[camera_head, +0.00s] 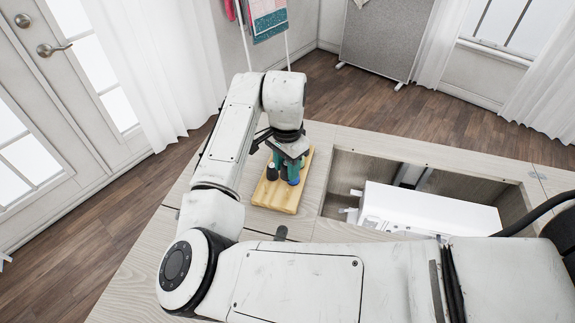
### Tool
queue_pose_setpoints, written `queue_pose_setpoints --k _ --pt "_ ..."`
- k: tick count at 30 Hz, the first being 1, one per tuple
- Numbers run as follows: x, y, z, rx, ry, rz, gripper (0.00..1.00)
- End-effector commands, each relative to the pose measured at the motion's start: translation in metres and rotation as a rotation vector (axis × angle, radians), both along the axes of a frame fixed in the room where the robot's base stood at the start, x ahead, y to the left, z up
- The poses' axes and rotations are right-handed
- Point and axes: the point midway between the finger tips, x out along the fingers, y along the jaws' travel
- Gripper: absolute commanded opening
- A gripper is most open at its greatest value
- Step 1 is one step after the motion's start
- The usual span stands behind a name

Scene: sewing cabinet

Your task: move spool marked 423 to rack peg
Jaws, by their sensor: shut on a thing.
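A light wooden rack (275,199) with short pegs stands on the cabinet top, left of the opening. My gripper (287,165) points down over the right part of the rack and is shut on a spool. A teal-green spool (281,160) shows at the fingers and a blue piece (294,182) just below them; which of them is held is partly hidden by the gripper. A dark spool (272,171) stands on the rack beside the fingers, to the left. No number is legible on any spool, so I cannot tell which is 423.
The white sewing machine (425,208) lies in the recessed cabinet opening to the right of the rack. A small dark object (281,233) lies in front of the rack. The pale cabinet top (150,262) is bare at the front left. My arm covers much of the foreground.

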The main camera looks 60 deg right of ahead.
Motion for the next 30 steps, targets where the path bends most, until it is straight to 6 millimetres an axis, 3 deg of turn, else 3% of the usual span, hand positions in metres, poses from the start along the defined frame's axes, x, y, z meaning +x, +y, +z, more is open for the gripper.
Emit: queue_pose_setpoints --k 9,12,30 --pt "0.0 0.0 -0.045 0.0 0.0 0.0 0.1" --pt "0.0 0.0 -0.036 0.0 0.0 0.0 0.1" --pt "0.0 0.0 -0.05 0.0 0.0 0.001 0.1"
